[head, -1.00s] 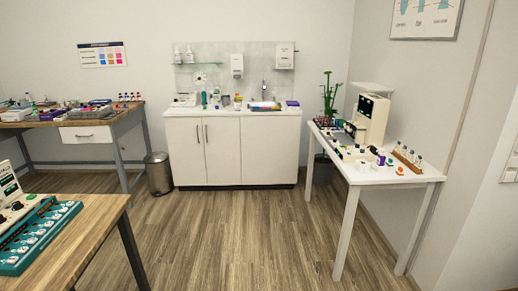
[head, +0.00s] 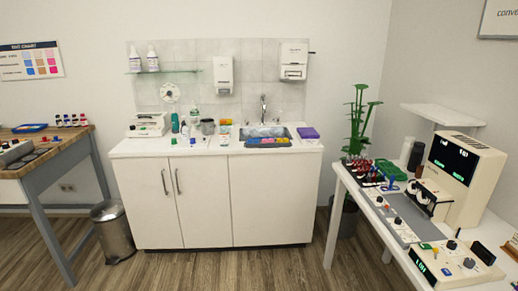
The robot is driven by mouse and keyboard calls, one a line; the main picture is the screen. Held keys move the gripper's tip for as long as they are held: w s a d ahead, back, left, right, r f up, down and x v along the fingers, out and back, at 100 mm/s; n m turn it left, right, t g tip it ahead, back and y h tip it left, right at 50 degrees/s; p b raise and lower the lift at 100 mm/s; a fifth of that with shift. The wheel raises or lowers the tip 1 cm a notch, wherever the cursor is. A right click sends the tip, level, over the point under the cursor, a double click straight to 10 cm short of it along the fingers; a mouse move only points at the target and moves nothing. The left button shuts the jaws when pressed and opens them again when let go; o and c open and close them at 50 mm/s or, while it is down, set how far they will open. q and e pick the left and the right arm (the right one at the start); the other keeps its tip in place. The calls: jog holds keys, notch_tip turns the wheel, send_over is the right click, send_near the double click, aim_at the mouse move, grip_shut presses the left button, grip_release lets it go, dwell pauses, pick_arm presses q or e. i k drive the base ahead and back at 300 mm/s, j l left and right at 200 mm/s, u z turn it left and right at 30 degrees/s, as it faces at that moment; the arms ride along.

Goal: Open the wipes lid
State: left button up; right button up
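I cannot tell for sure which item is the wipes container. Several small items stand on the white counter (head: 120,150) by the sink. Among them are a green bottle (head: 175,123), a clear bottle (head: 194,117), a dark grey round container (head: 208,127) and a small white and coloured pack (head: 225,131). A purple box (head: 308,133) lies right of the sink. These are too small to show whether any lid is open. Neither of my grippers is in view.
A sink (head: 266,134) holds coloured items. A metal bin (head: 113,232) stands left of the white cabinet (head: 203,203). A wooden bench (head: 60,140) is at left, and a white table (head: 345,178) with devices is at right. The floor before the cabinet is clear.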

aim_at(304, 133)
jog(key=i+j+z, duration=0.2)
jog(key=i, duration=1.3)
jog(key=l, duration=0.1)
